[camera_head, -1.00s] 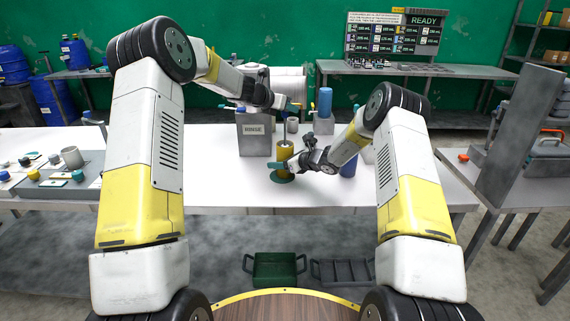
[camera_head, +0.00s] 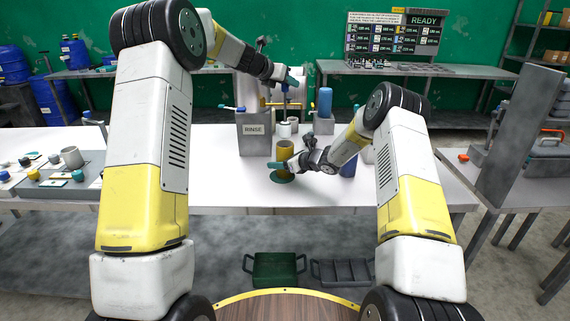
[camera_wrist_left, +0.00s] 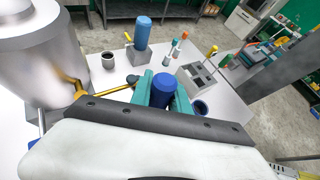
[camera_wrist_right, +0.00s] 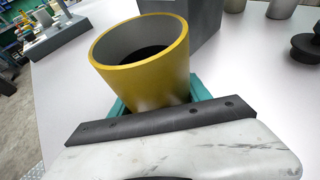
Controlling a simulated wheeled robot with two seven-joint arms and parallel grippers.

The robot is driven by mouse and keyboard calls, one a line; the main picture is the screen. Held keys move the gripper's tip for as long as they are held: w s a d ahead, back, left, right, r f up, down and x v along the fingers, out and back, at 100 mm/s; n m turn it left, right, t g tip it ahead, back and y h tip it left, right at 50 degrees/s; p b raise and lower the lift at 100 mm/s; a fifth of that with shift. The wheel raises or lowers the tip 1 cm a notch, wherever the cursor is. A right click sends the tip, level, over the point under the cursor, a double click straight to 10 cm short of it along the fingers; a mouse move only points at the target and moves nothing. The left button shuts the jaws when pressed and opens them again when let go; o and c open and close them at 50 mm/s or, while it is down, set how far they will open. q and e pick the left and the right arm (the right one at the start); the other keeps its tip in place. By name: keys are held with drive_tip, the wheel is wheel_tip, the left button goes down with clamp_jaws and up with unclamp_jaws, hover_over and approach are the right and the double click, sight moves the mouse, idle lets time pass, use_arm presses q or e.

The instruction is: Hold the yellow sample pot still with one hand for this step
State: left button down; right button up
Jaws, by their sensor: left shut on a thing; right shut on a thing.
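A grey RINSE box (camera_head: 254,135) stands just behind and left of the pot. A blue pot (camera_head: 348,166) is to the right, partly behind my right arm. A blue bottle (camera_head: 325,102) stands in a grey holder farther back. The table front is clear.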

idle(0.4)
drive_tip(key=o, duration=1.7)
